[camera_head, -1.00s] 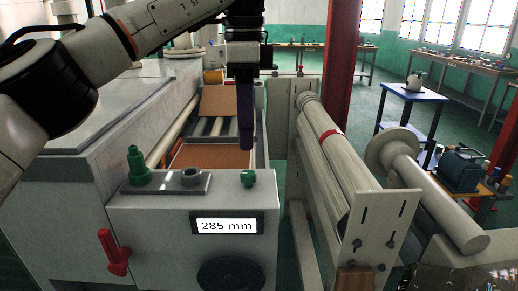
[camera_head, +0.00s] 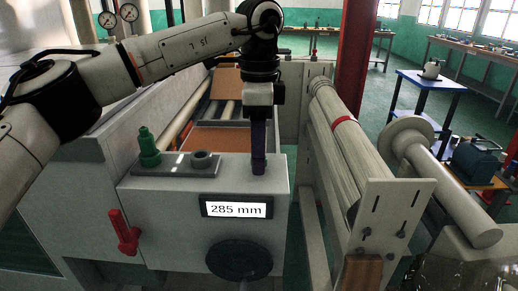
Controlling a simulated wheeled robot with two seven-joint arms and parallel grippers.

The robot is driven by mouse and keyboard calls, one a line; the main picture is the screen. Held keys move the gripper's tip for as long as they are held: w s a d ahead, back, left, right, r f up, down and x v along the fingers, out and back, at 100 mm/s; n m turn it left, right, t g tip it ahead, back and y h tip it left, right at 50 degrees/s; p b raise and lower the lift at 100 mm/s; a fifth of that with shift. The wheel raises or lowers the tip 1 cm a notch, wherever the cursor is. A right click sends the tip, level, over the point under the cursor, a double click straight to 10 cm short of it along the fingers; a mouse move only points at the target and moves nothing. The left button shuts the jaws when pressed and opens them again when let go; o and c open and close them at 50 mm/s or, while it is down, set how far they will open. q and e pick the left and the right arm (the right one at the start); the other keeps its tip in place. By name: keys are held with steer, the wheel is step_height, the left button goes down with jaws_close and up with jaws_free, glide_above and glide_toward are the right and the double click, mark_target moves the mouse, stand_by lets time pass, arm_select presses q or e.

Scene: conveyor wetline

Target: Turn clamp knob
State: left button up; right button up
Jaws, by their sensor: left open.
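My left gripper (camera_head: 258,168) points straight down over the right part of the top of the pale machine box (camera_head: 190,240). Its dark purple fingers are open, seen edge-on, with the tips at the top surface. The small green knob that stood there in the earlier view is now hidden behind or between the fingers; I cannot tell which, nor whether they touch it. A taller green knob-like fitting (camera_head: 149,150) stands at the left on a metal plate (camera_head: 176,170), beside a grey round socket (camera_head: 201,159). My right gripper is not in view.
The box front carries a display (camera_head: 237,209) reading 285 mm, a red lever (camera_head: 124,232) and a black handwheel (camera_head: 239,260). Long pale rollers (camera_head: 350,145) stand to the right of the gripper. Brown sheets (camera_head: 222,139) lie on the conveyor behind.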

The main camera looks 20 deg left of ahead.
arm_select(q)
steer(key=c, duration=1.1)
